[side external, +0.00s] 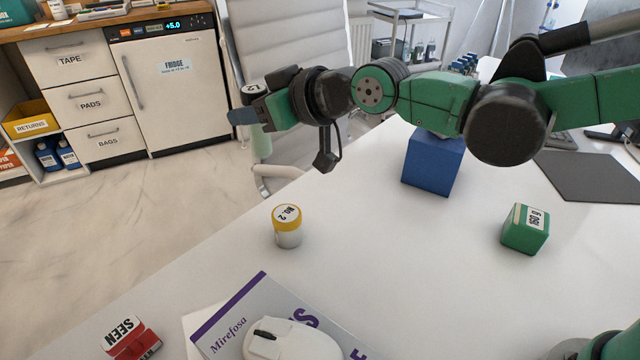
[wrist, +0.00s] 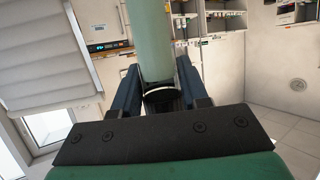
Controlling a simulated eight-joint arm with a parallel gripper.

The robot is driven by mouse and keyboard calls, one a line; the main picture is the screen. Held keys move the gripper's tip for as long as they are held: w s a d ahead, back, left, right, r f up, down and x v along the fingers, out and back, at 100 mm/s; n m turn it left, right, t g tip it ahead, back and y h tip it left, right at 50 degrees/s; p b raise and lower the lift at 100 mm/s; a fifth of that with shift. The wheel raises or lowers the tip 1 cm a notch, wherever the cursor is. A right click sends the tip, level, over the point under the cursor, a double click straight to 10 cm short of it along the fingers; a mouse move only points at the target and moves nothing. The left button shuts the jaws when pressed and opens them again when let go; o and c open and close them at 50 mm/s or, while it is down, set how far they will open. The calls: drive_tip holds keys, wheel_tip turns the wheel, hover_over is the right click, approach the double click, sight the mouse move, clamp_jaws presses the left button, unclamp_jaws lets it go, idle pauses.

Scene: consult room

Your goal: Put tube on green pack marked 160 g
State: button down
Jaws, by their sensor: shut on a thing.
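The tube (side external: 262,146) is pale green with a dark, labelled top and stands roughly upright in my gripper (side external: 250,114). In the wrist view the tube (wrist: 149,40) runs between the two dark fingers of my gripper (wrist: 158,88), which is shut on it. The tube is held in the air near the far left edge of the white table, in front of the chair. The green pack (side external: 522,238) sits on the table at the right, well apart from the gripper. A white label shows on it, with print turned and hard to read. Its top looks bare.
A blue block (side external: 432,165) stands under my arm, between tube and pack. A yellow-lidded jar (side external: 288,230) stands mid-table. A white mouse (side external: 290,342) lies on a booklet (side external: 240,318), near a red block (side external: 130,340). Table around the green pack is clear.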

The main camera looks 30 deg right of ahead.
drive_tip(key=d+f+m+t+h, duration=0.2)
drive_tip(key=d+m+h, duration=0.35)
drive_tip(key=d, duration=0.55)
wheel_tip(320, 180, up, 10)
drive_tip(key=m+g+h, duration=1.5)
drive_tip(key=m+g, duration=0.1)
drive_tip(key=m, duration=0.5)
hover_over(518, 205)
wheel_tip(518, 205, down, 19)
drive_tip(key=shift+a+f, duration=0.1)
drive_tip(key=shift+c, duration=2.3)
unclamp_jaws()
drive_tip(key=shift+f, duration=0.1)
